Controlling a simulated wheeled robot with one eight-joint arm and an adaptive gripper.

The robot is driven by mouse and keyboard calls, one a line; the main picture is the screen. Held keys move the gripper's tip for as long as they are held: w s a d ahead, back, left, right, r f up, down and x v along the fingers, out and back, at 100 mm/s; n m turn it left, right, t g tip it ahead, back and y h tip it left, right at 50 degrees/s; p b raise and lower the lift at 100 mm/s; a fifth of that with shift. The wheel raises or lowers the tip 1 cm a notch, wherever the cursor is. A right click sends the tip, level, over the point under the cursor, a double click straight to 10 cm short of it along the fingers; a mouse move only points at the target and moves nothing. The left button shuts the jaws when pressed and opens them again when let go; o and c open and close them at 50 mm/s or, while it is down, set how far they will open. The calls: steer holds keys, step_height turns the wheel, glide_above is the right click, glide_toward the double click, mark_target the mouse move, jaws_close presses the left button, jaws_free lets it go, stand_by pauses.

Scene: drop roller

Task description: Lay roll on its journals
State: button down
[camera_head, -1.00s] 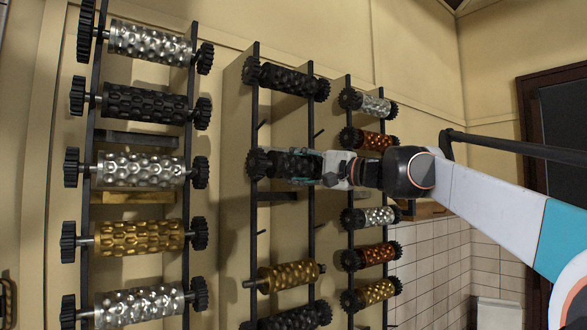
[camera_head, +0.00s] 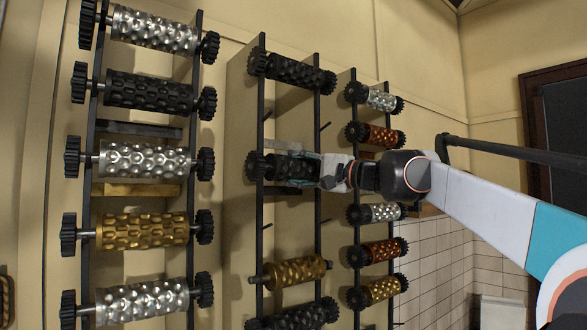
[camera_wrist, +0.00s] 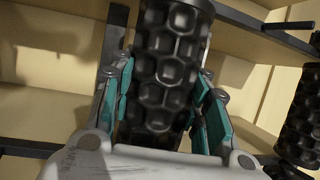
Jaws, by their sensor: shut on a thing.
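A black dimpled roll (camera_head: 283,168) with a black toothed gear (camera_head: 256,165) on its left end is at the middle rack (camera_head: 262,203), in front of its two dark uprights. My gripper (camera_head: 308,168) reaches in from the right and is shut around the roll's right part, hiding its right end. In the wrist view the roll (camera_wrist: 163,75) lies between the teal finger pads of my gripper (camera_wrist: 165,105), one on each side. Whether its journals touch any support is hidden.
Another black roll (camera_head: 292,71) is above and a gold roll (camera_head: 295,272) below on the same rack. Bare pegs (camera_head: 325,126) stick out between. A left rack holds several large rolls (camera_head: 145,161); a right rack holds small ones (camera_head: 384,290).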

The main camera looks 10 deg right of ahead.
steer(key=c, duration=0.8)
jaws_free()
steer(key=v, duration=1.2)
steer(key=shift+r, duration=0.1)
